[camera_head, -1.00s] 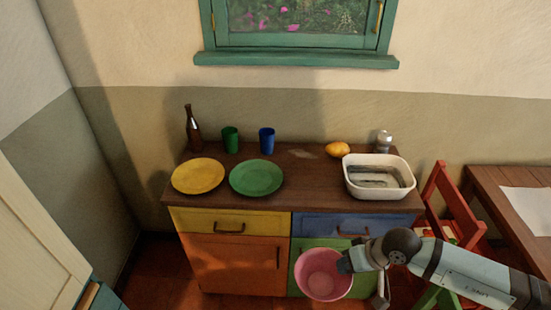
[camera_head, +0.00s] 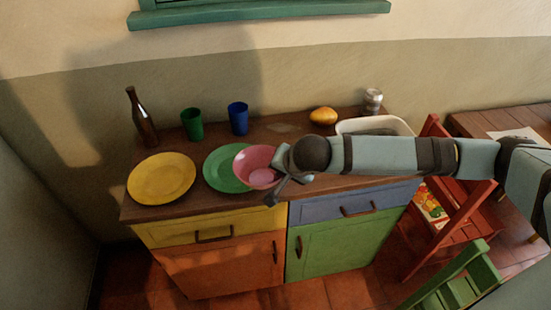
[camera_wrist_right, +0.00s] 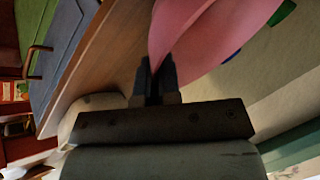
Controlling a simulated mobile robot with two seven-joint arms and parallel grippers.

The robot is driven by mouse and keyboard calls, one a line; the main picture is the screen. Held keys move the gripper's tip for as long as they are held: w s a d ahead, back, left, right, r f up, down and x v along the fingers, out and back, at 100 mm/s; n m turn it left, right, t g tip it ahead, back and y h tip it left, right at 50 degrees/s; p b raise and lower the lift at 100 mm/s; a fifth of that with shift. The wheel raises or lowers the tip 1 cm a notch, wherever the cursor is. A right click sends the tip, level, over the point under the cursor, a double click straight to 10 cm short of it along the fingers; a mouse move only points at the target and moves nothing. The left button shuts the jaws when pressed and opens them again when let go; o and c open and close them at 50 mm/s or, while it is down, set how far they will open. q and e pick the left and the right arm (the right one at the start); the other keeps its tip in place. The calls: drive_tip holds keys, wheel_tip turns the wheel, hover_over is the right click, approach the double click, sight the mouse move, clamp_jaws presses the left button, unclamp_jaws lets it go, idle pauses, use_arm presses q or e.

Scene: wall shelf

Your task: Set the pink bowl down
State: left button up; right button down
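The pink bowl (camera_head: 258,168) is at the cabinet top, overlapping the right part of the green plate (camera_head: 220,170) in the head view. I cannot tell whether it touches the plate or hangs above it. My right gripper (camera_head: 282,178) reaches in from the right and is at the bowl's right rim. In the right wrist view, the gripper's fingers (camera_wrist_right: 156,76) are close together on the edge of the pink bowl (camera_wrist_right: 212,32). My left gripper is not in view.
A yellow plate (camera_head: 161,178) lies left of the green plate. Behind stand a brown bottle (camera_head: 142,119), a green cup (camera_head: 192,124) and a blue cup (camera_head: 238,119). A yellow fruit (camera_head: 323,116), a jar (camera_head: 372,101) and a white tub (camera_head: 397,125) are to the right.

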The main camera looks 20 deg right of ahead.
drive_tip(key=w+d+r+m+g+h+b, duration=0.55)
drive_tip(key=d+r+m+h+b, duration=0.4)
drive_tip(key=m, duration=0.75)
drive_tip(key=shift+y, duration=0.95)
drive_tip(key=f, duration=1.7)
drive_tip(key=shift+w+a+f+b, duration=0.2)
drive_tip(key=shift+a+f+b, duration=0.15)
drive_tip(key=shift+a+f, duration=0.05)
drive_tip(key=c, duration=1.3)
unclamp_jaws()
drive_tip(key=shift+a+r, duration=0.1)
